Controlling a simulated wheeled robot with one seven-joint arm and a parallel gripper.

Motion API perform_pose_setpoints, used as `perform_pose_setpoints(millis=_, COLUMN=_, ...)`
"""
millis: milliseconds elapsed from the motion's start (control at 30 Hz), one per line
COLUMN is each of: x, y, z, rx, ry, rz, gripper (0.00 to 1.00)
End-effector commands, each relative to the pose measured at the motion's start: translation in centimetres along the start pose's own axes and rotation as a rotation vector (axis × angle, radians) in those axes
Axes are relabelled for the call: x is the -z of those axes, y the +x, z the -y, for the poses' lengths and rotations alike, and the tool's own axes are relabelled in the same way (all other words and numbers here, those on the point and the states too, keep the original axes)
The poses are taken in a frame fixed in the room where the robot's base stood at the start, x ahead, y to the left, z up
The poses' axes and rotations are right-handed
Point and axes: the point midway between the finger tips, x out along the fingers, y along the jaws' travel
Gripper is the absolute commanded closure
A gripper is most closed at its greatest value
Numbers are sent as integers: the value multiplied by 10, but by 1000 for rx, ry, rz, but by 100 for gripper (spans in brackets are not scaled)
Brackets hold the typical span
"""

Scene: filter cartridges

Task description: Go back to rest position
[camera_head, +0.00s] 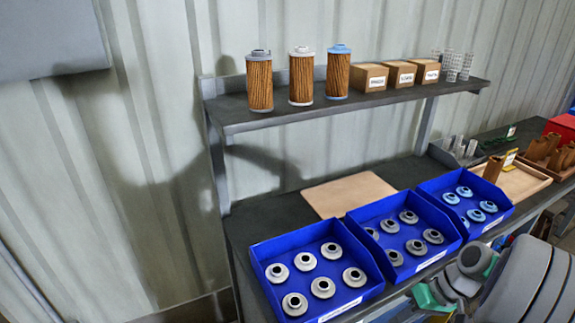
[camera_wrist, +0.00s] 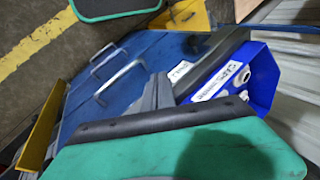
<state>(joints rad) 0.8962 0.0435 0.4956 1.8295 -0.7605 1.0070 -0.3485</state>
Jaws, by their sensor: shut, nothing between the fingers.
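My gripper (camera_wrist: 158,92) shows in the wrist view as grey fingers beyond a dark bar and a green part of my own arm. The fingers are together with nothing between them. In the head view my grey and green arm is folded at the lower right, in front of the workbench (camera_head: 290,205) and below the blue bins. The fingertips cannot be made out clearly there. The wrist view looks down past the bench front, with a blue bin (camera_wrist: 262,78) to the right of the fingers.
Three blue bins of end caps line the bench front: left (camera_head: 260,252), middle (camera_head: 452,230), right (camera_head: 500,190). A tan board (camera_head: 345,192) lies behind them. The shelf (camera_head: 235,115) holds three pleated filters (camera_head: 301,80) and cardboard boxes (camera_head: 369,77). Blue drawers (camera_wrist: 115,75) show below.

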Motion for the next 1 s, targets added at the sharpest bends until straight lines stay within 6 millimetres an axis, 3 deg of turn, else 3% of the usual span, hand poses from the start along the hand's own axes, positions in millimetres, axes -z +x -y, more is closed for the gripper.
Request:
perform_pose_setpoints(millis=67, x=-23, y=14, z=-10, rx=-37, ry=239, rz=29, gripper=100)
perform_pose_setpoints(millis=167, x=-50, y=14, z=-20, rx=-129, ry=489, rz=39, gripper=100)
perform_pose_setpoints(millis=333, x=-74, y=-4, z=-1, rx=-346, ry=672, rz=29, gripper=100)
perform_pose_setpoints(millis=467, x=-69, y=-20, z=29, rx=-478, ry=601, rz=-9, gripper=100)
perform_pose_setpoints(millis=567, x=-55, y=-31, z=64, rx=-536, ry=475, rz=-55, gripper=100)
perform_pose_setpoints(millis=700, x=-15, y=-47, z=138, rx=-546, ry=194, rz=-160, gripper=100)
perform_pose_setpoints(millis=800, x=-1, y=-48, z=180, rx=-528, ry=45, rz=-192, gripper=100)
perform_pose_setpoints(millis=900, x=1, y=-40, z=197, rx=-516, ry=-18, rz=-180, gripper=100)
perform_pose_setpoints(millis=1000, x=1, y=-38, z=200, rx=-513, ry=-30, rz=-176, gripper=100)
